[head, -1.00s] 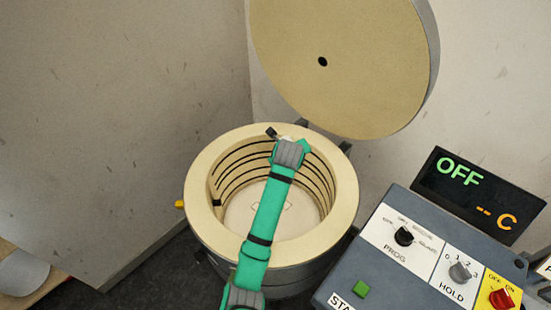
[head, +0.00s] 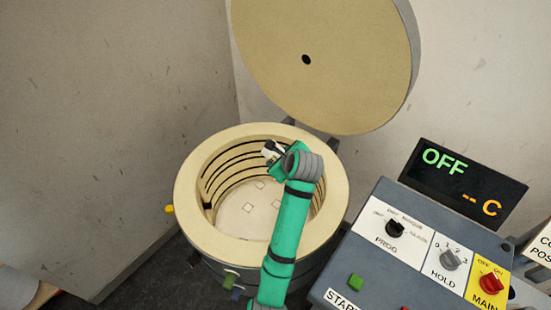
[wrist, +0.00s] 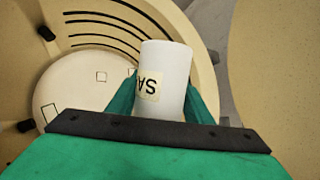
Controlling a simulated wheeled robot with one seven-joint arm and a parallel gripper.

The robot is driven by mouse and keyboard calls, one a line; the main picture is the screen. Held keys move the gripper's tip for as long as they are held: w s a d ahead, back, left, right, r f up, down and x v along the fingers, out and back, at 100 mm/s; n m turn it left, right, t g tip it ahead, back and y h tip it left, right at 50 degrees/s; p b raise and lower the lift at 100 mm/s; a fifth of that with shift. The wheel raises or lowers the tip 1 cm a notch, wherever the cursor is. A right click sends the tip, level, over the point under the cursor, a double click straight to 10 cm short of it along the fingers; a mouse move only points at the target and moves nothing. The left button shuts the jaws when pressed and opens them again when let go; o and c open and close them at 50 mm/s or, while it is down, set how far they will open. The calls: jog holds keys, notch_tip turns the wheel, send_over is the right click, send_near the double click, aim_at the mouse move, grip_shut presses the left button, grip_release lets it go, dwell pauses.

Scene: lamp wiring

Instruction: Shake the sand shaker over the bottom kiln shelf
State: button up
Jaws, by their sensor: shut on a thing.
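My gripper (head: 272,153) is over the open kiln, toward the back right of its mouth. In the wrist view it is shut on a white cylinder with a cream label reading "SA", the sand shaker (wrist: 164,75). In the head view only a small white part of the shaker shows beside the gripper. The bottom kiln shelf (head: 262,220) is the pale round floor inside the kiln, with small square marks on it. It also shows in the wrist view (wrist: 85,90), below and left of the shaker. My arm hides part of the shelf's right side.
The kiln's thick cream rim (head: 195,205) and grooved wall surround the shelf. The round lid (head: 330,50) stands open behind. A control box (head: 400,245) with a display (head: 463,180) reading OFF is at the right. A grey wall is at the left.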

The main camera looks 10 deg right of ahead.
notch_tip(320, 180, down, 10)
dwell(1.6)
jog(key=shift+r, duration=0.1)
